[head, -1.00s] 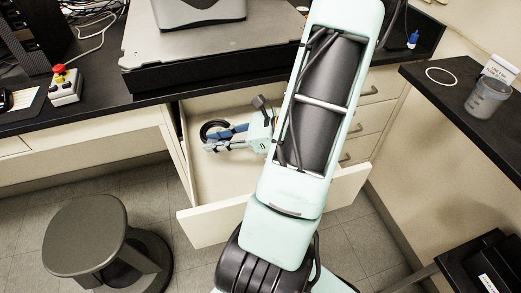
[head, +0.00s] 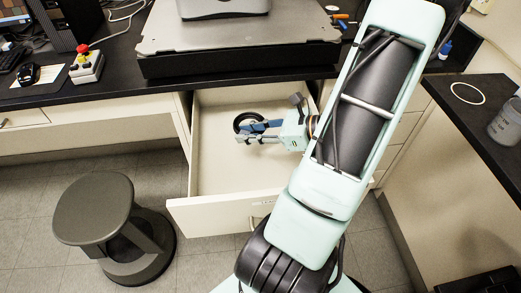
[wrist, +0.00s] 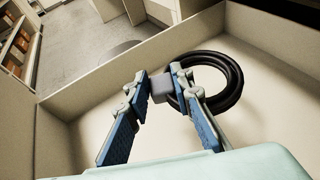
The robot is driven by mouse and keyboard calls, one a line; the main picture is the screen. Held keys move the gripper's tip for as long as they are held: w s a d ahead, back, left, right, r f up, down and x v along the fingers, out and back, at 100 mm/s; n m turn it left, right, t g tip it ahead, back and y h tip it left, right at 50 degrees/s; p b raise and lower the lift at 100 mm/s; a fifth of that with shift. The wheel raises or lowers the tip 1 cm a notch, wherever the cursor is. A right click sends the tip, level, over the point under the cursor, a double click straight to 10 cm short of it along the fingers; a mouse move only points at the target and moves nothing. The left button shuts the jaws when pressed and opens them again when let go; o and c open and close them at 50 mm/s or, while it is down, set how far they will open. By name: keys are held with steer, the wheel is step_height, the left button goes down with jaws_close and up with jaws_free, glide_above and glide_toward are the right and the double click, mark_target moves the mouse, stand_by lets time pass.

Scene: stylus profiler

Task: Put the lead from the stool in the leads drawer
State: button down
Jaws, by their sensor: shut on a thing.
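The lead is a black coil (head: 248,123) with a grey plug block (wrist: 162,89). My gripper (head: 262,131) is inside the open leads drawer (head: 215,176). In the wrist view my gripper (wrist: 163,84) has its blue-padded fingers shut on the grey block. The coil (wrist: 236,82) lies just beyond the right finger, over the pale drawer floor (wrist: 165,145). I cannot tell whether the coil touches the floor. The stool (head: 94,208) stands on the floor at the left with a bare top.
The black bench top (head: 115,85) runs above the drawer and carries a grey instrument base (head: 235,45) and a red-button box (head: 86,66). A dark side counter (head: 475,122) at the right holds a white ring (head: 468,93) and a jar (head: 508,124). Floor is clear around the stool.

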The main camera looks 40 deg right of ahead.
mark_target(250, 161)
step_height(250, 161, down, 10)
steer(key=shift+r+b, duration=0.25)
steer(key=shift+b, duration=0.75)
steer(key=shift+f, duration=0.15)
steer(key=c, duration=1.7)
jaws_free()
steer(key=shift+r, duration=0.2)
steer(key=shift+s+d+r, duration=0.1)
steer(key=shift+s+d, duration=0.05)
steer(key=shift+s, duration=0.05)
steer(key=p+v, duration=0.1)
steer(key=v, duration=0.6)
